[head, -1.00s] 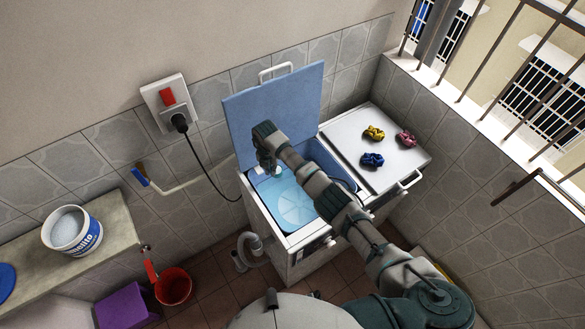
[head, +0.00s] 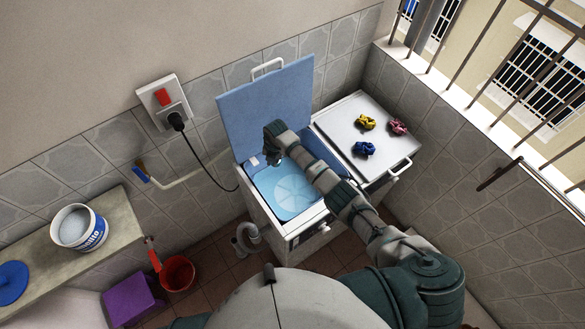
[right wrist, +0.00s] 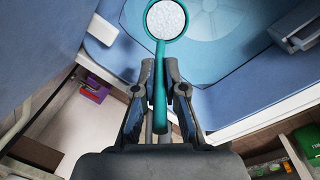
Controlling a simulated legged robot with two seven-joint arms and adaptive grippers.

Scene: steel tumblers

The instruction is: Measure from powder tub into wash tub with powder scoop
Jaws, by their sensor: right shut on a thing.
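The powder scoop (right wrist: 160,80) is teal, and its round bowl holds white powder. My right gripper (right wrist: 159,78) is shut on its handle; in the head view the gripper (head: 272,157) is above the back left part of the wash tub. The wash tub (head: 278,200) is the light blue basin of the washing machine, with its blue lid raised. In the right wrist view the scoop bowl is over the wash tub (right wrist: 215,55). The powder tub (head: 98,228), a white bucket with a blue label, stands open on the ledge at the left with powder inside. My left gripper is out of view.
A blue disc (head: 10,283) lies on the ledge (head: 125,222). A red bucket (head: 177,275) and a purple box (head: 130,298) are on the floor. Blue, yellow and pink bundles rest on the white cover (head: 385,115) right of the wash tub. A black cord hangs from the wall socket.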

